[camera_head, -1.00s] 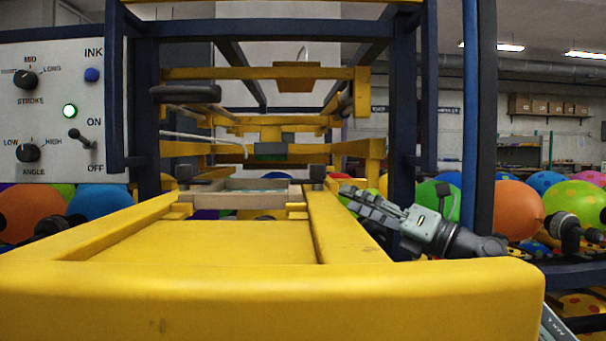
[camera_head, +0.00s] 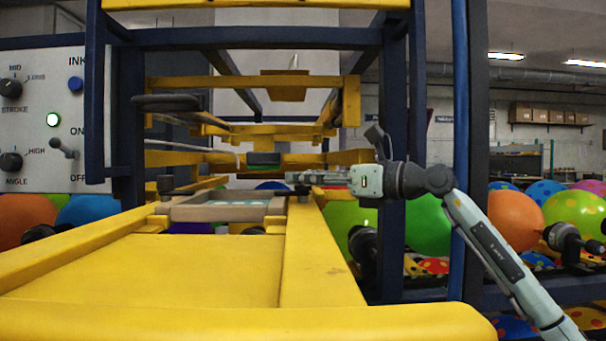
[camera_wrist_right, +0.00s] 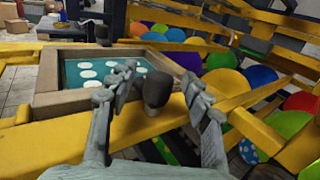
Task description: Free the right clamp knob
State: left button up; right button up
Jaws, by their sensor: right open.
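The right clamp knob (camera_wrist_right: 157,88) is a dark round knob on the yellow rail beside the screen frame (camera_wrist_right: 72,103). In the head view the knob (camera_head: 303,190) is partly hidden by my right gripper (camera_head: 292,178). In the right wrist view my right gripper (camera_wrist_right: 158,80) is open. Its two fingers stand on either side of the knob, and I cannot tell whether either touches it. My left gripper is not in view.
Dark blue posts (camera_head: 405,110) and yellow beams (camera_head: 255,84) surround the rail. Balloons (camera_head: 515,215) lie at the right and below. The yellow bed (camera_head: 160,270) in front is clear.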

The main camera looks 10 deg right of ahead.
jog(key=shift+w+a, duration=0.45)
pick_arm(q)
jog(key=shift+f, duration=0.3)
pick_arm(e)
grip_shut()
